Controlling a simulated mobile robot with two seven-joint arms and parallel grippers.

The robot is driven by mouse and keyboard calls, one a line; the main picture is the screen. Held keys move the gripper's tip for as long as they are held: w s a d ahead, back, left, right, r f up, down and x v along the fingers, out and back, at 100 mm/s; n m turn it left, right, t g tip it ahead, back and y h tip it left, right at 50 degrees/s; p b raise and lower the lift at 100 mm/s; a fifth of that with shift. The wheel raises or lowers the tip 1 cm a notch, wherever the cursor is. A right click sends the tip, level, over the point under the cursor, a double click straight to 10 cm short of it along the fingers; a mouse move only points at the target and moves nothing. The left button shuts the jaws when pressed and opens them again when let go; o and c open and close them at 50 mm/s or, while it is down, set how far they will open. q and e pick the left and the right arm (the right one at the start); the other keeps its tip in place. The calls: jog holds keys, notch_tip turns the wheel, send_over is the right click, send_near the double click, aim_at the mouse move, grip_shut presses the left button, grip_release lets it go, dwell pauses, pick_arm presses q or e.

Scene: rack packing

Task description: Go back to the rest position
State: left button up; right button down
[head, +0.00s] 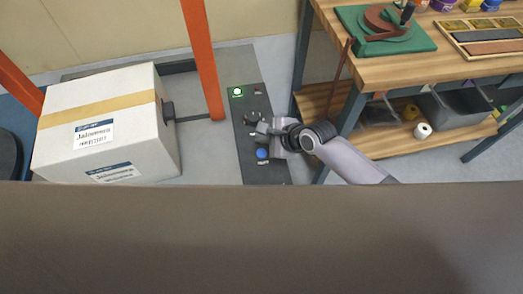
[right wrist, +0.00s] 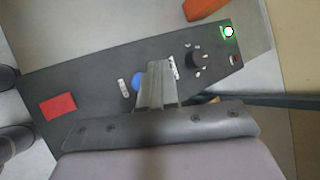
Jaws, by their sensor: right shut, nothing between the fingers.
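My right gripper (head: 266,128) is over a dark control panel (head: 246,105), with its arm coming in from the right. In the right wrist view the right gripper (right wrist: 158,68) is shut and empty, its fingers in front of the panel (right wrist: 95,75). A blue button (head: 262,153) lies just below the gripper in the head view. It is partly hidden behind the fingers in the right wrist view (right wrist: 138,81). I cannot tell whether the fingers touch the panel. My left gripper is not in view.
A white taped box (head: 150,120) stands left of the panel, near orange posts (head: 203,60). A wooden workbench (head: 460,65) with a lower shelf stands right. The panel carries a lit green button (head: 237,91), a black knob (right wrist: 197,60) and a red patch (right wrist: 58,107).

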jog(key=shift+s, duration=0.1)
dwell(0.6)
jog(key=shift+s+f+n, duration=0.2)
jog(key=shift+s+n, duration=0.1)
jog(key=shift+s, duration=0.05)
jog(key=s+n, duration=0.1)
jog(key=s+d+n+t, duration=0.1)
jog(key=s+f+n, duration=0.1)
jog(key=s, duration=0.1)
jog(key=shift+d+f+n, duration=0.1)
jog(key=shift+d+n, duration=0.2)
jog(key=shift+n, duration=0.1)
jog(key=s+d+n, duration=0.1)
jog(key=s+d+n+t, duration=0.1)
jog(key=d, duration=0.1)
jog(key=s+d+n+h, duration=0.1)
jog(key=s+n, duration=0.1)
jog(key=shift+s+d+f+t, duration=0.1)
jog(key=shift+d+f+t, duration=0.05)
jog(key=shift+f+t, duration=0.25)
jog(key=s+d+r+n+t+h, duration=0.1)
jog(key=s+d+n+h, duration=0.3)
jog(key=s+d+n, duration=0.6)
jog(key=d+t, duration=0.1)
jog(key=d, duration=0.2)
jog(key=shift+d+r, duration=0.15)
jog(key=shift+d, duration=0.2)
